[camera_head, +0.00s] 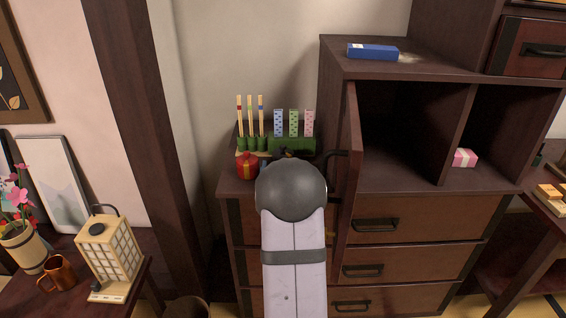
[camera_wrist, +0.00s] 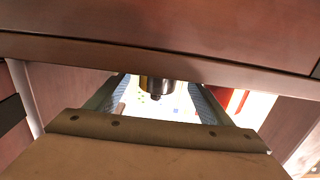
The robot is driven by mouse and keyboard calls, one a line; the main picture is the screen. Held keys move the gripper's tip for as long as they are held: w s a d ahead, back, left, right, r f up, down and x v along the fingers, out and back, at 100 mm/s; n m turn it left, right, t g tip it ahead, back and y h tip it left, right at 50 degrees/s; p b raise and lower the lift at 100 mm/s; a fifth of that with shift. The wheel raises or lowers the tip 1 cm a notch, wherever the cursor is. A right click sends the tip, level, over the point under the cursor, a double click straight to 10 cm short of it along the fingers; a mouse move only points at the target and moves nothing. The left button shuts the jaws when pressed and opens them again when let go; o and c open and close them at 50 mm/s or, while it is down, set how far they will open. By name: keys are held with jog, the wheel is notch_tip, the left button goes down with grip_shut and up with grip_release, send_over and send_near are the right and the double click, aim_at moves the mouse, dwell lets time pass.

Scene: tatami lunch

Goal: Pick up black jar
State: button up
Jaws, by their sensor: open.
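In the wrist view a dark, rounded jar-like thing with a small knob (camera_wrist: 157,84) shows between the two fingers of my gripper (camera_wrist: 158,93); it looks like the black jar. The fingers are apart, one on each side of it, and I see no contact. The wooden edge above cuts off part of the jar. In the head view my grey wrist ball and pale arm hide the gripper and most of what is behind them. A small dark shape (camera_head: 288,153) shows just above the ball; I cannot tell whether it is jar or gripper.
A red jar (camera_head: 247,166) stands just left of my wrist on the low chest. Behind it is a green holder (camera_head: 291,145) with chopsticks and patterned pieces. An open cabinet door (camera_head: 347,190) stands close to the right of my arm. A lantern (camera_head: 109,250) is far left.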

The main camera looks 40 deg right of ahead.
jog(key=shift+x, duration=2.6)
jog(key=shift+s+f, duration=0.1)
